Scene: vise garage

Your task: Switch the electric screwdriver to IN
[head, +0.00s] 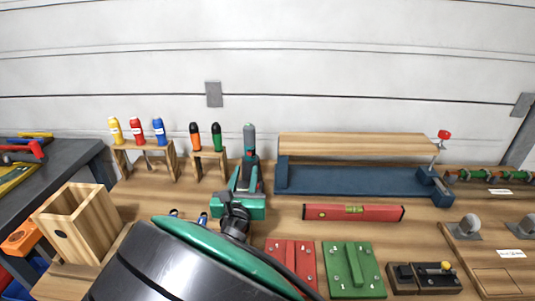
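The electric screwdriver (249,140) looks like the upright tool with a grey top and a dark, teal-tinted body, standing near the middle of the bench. My gripper (247,174), green and dark, reaches to its lower part from the front. Its fingers appear on either side of the tool, which rises beyond them. Whether they press on it or stand apart from it cannot be told. The tool's lower end is hidden behind my gripper. Its IN marking and switch position are too small to read.
Two wooden racks (167,152) hold coloured screwdrivers to the left. A wooden box (80,222) stands at the front left. A blue vise (350,181) holding a wooden board is at right, with a red level (353,213), red plate (290,262) and green plate (352,268) before it.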

